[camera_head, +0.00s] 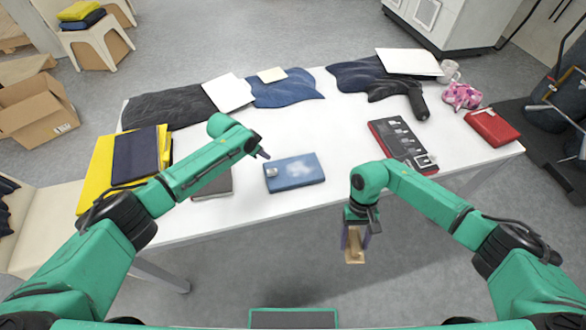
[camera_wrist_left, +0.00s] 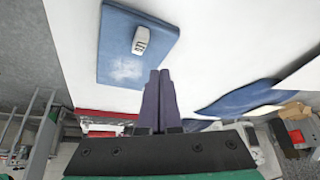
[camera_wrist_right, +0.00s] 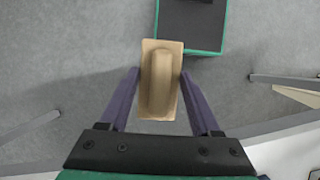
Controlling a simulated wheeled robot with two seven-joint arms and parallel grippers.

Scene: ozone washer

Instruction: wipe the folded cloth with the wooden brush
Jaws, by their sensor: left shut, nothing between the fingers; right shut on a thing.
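The folded blue cloth (camera_head: 296,174) lies flat near the table's front edge, with a whitish patch and a small white object on it. It also shows in the left wrist view (camera_wrist_left: 120,60). The wooden brush (camera_head: 355,245) is in my right gripper (camera_wrist_right: 160,82), which is shut on it. The brush is held in front of the table edge, apart from the cloth, and its tan body (camera_wrist_right: 160,85) shows between the fingers. My left gripper (camera_head: 265,156) is shut and empty, just left of the cloth; its fingers touch each other in the left wrist view (camera_wrist_left: 158,90).
A grey book (camera_head: 212,183) lies left of the cloth, and yellow and navy folded cloths (camera_head: 135,156) are further left. A red-and-black box (camera_head: 402,144) lies to the right. Dark garments (camera_head: 170,107) and white boards (camera_head: 408,62) line the back. The table middle (camera_head: 320,125) is clear.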

